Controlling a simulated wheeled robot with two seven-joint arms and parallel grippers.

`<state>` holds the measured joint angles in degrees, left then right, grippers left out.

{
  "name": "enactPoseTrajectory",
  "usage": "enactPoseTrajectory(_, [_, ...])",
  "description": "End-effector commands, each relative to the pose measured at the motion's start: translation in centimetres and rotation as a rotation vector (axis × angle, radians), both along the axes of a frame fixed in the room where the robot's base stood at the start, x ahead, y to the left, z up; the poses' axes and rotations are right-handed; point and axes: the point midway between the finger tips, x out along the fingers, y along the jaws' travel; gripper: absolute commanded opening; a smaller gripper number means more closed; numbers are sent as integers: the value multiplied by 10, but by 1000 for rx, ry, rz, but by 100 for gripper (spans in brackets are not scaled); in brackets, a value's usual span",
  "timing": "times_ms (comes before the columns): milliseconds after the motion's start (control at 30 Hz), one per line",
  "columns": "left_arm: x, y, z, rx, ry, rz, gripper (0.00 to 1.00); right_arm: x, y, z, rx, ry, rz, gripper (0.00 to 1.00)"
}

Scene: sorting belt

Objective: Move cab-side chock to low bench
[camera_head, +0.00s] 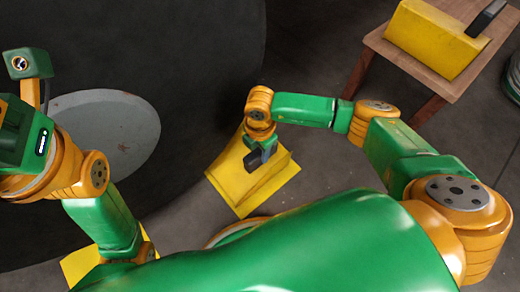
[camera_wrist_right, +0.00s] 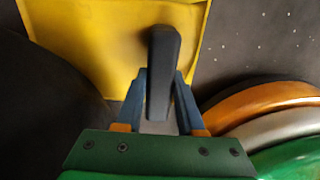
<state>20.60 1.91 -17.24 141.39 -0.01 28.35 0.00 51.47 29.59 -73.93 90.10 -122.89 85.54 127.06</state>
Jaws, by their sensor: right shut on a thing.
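A yellow wedge chock (camera_head: 238,184) is beside the large dark wheel in the head view. I cannot tell whether it touches the floor. My right gripper (camera_head: 262,153) is above it, shut on its black handle. In the right wrist view the two blue-grey fingers (camera_wrist_right: 160,85) stand either side of the black handle (camera_wrist_right: 162,60), with the yellow chock face (camera_wrist_right: 95,45) behind. The wooden low bench (camera_head: 440,82) stands at the upper right, with another yellow chock (camera_head: 428,38) with a black handle on it. My left wrist shows at the left edge; its fingers are not visible.
The large dark wheel (camera_head: 200,55) with a grey hub (camera_head: 115,125) fills the upper left. A yellow piece (camera_head: 78,264) shows at the lower left, mostly hidden by my left arm. Dark floor lies open between the wheel and the bench.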

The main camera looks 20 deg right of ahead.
Motion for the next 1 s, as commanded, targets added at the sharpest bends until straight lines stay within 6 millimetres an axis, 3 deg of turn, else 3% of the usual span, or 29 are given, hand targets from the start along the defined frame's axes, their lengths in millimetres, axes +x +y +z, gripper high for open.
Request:
enactPoseTrajectory(733, [0,0,0,0,1,1,67,1,0,0,1,-2,-1,0])
enactPoseTrajectory(767, [0,0,0,0,1,1,67,1,0,0,1,-2,-1,35])
enactPoseTrajectory(900, [0,0,0,-1,1,1,67,1,0,0,1,-2,-1,0])
enactPoseTrajectory(1000, [0,0,0,-1,1,1,67,1,0,0,1,-2,-1,0])
